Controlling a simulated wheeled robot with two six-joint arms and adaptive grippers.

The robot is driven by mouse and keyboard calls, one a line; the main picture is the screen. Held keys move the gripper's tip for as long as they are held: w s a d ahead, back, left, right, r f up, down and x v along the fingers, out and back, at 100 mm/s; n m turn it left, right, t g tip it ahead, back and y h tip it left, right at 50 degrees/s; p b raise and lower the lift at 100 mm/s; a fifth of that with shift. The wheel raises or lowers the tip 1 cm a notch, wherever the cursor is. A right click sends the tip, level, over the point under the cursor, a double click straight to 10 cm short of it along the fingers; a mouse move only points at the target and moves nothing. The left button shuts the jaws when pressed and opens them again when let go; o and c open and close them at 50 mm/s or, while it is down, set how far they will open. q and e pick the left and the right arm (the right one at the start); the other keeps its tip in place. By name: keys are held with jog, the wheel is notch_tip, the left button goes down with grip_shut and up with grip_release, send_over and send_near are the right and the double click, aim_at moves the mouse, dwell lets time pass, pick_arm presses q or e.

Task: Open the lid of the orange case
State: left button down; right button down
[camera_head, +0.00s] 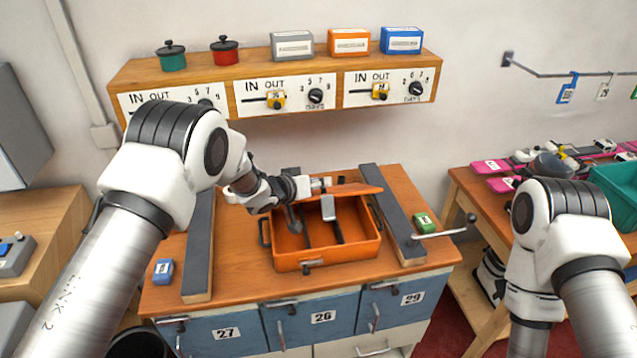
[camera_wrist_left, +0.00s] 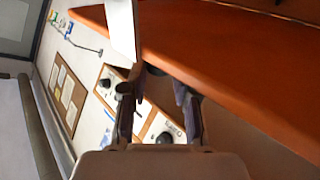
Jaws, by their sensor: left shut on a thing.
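The orange case (camera_head: 340,258) sits on the wooden bench between two dark rails, with its front handle towards me. Its lid (camera_head: 355,190) is raised at the back, showing as a narrow orange band, so the inside of the case is in view. Dark dividers or tools and a grey piece lie inside. My left gripper (camera_head: 320,185) is at the lid's left part and shut on it. In the left wrist view the orange lid (camera_wrist_left: 225,60) fills the upper right, beyond the fingers; the exact grip is hard to see. My right gripper is out of view; only its arm shows.
A blue block (camera_head: 163,271) lies left of the left rail (camera_head: 199,245). A green block (camera_head: 425,222) and a metal lever (camera_head: 445,232) are right of the right rail (camera_head: 392,210). A shelf (camera_head: 270,65) with dials hangs above. A second table with pink items stands at right.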

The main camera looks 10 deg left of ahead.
pick_arm(q)
jog(key=c, duration=0.9)
grip_release()
jog(key=shift+o, duration=0.2)
jog(key=v, duration=1.2)
